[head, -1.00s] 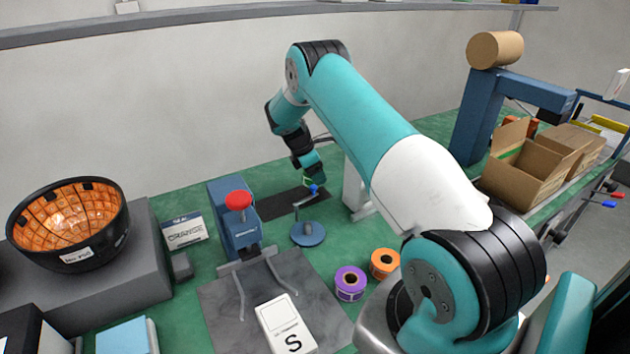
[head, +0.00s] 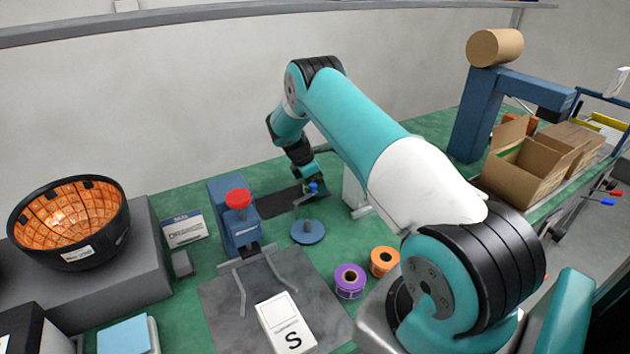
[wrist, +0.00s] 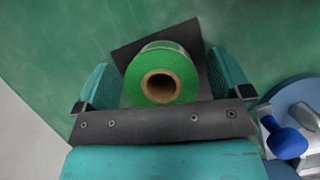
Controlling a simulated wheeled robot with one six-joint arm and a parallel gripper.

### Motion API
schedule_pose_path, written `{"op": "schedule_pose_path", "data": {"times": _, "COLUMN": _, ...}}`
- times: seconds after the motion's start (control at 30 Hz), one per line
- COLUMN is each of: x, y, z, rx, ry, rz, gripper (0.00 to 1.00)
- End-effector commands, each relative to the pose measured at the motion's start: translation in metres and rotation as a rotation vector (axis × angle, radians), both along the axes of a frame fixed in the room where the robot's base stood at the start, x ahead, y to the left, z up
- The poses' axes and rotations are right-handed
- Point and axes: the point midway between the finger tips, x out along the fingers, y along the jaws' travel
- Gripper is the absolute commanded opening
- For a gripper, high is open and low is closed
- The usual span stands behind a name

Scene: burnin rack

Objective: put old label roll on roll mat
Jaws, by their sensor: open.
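A green label roll (wrist: 162,75) with a brown core shows in the wrist view, its round end facing the camera. It appears to sit on the dark roll mat (wrist: 190,38), whose corners show around it. My gripper (wrist: 163,84) has its two teal fingers on either side of the roll, with gaps between finger and roll. In the head view my gripper (head: 314,185) is low at the far side of the bench, over the dark mat (head: 280,202). The roll is mostly hidden there.
A blue-knobbed spindle stand (head: 308,232) is close beside my gripper, also at right in the wrist view (wrist: 290,140). A blue press (head: 238,225) with a red knob stands left. Purple (head: 350,281) and orange (head: 384,261) rolls lie nearer.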

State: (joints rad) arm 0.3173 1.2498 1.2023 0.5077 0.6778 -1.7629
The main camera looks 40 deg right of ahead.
Motion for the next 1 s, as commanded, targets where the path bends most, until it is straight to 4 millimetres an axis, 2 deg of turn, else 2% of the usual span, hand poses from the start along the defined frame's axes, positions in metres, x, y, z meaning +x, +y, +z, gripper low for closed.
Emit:
{"op": "schedule_pose_path", "data": {"times": 0.17, "x": 0.002, "y": 0.003, "z": 0.01, "rx": -0.001, "ry": -0.002, "rz": 0.001, "gripper": 0.96}}
{"op": "schedule_pose_path", "data": {"times": 0.6, "x": 0.017, "y": 0.034, "z": 0.092, "rx": 0.0, "ry": -0.003, "rz": 0.001, "gripper": 0.96}}
{"op": "schedule_pose_path", "data": {"times": 0.83, "x": 0.021, "y": 0.046, "z": 0.118, "rx": 0.002, "ry": -0.011, "rz": -0.002, "gripper": 0.96}}
{"op": "schedule_pose_path", "data": {"times": 0.93, "x": 0.023, "y": 0.071, "z": 0.14, "rx": 0.02, "ry": -0.059, "rz": -0.013, "gripper": 0.96}}
{"op": "schedule_pose_path", "data": {"times": 1.0, "x": 0.02, "y": 0.103, "z": 0.164, "rx": 0.05, "ry": -0.115, "rz": -0.033, "gripper": 0.96}}
